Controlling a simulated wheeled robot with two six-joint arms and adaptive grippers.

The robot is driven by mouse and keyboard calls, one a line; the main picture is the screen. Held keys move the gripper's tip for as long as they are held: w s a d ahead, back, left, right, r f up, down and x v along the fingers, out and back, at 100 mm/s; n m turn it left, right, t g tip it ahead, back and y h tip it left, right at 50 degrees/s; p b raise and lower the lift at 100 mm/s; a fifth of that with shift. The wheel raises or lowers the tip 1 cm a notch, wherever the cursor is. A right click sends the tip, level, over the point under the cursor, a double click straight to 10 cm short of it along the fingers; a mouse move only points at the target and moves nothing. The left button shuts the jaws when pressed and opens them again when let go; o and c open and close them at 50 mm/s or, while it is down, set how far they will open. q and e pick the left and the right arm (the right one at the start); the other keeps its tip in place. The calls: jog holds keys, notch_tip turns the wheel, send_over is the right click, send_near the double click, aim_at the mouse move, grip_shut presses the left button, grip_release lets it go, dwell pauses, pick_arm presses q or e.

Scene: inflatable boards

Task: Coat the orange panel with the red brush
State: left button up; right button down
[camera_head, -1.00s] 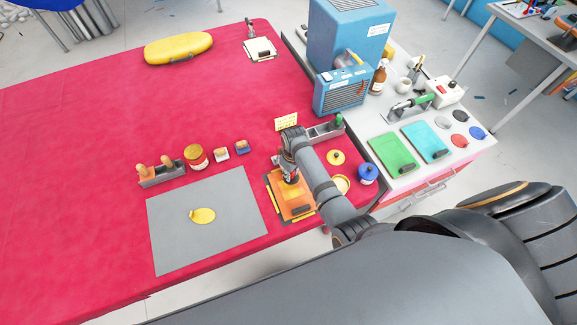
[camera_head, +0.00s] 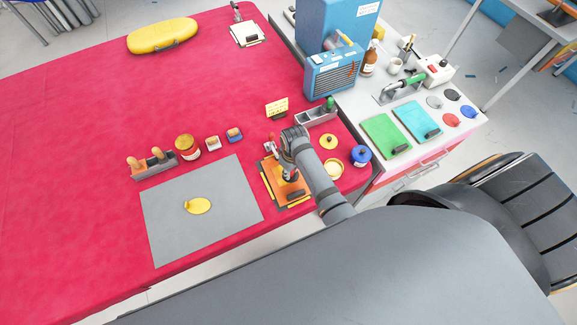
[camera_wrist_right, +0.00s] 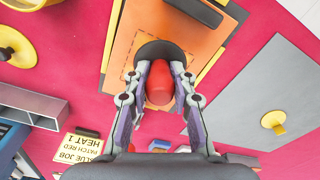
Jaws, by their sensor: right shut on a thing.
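The orange panel (camera_head: 271,183) lies near the front right edge of the red-covered table, over a yellow sheet. In the right wrist view, the panel (camera_wrist_right: 124,45) shows a paler orange area beside a brighter orange one. My right gripper (camera_head: 289,174) is over the panel, shut on the red brush. The red brush (camera_wrist_right: 158,86) shows between the fingers in the wrist view, with its dark round head against the panel. Whether the head touches the panel I cannot tell. My left gripper is not in view.
A grey mat (camera_head: 225,210) with a yellow patch lies left of the panel. A grey tray (camera_head: 316,116) and a sign (camera_head: 277,107) stand behind. Open red tabletop lies to the left.

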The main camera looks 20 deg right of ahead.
jog(key=shift+s, duration=1.05)
jog(key=shift+w+d, duration=0.2)
jog(key=shift+d, duration=0.5)
jog(key=shift+w+b, duration=0.4)
jog(key=shift+w, duration=2.85)
jog(key=shift+w+b, duration=0.5)
jog(key=shift+w, duration=0.4)
jog(key=shift+w+f, duration=0.1)
jog(key=shift+w, duration=0.6)
jog(key=shift+s, duration=0.1)
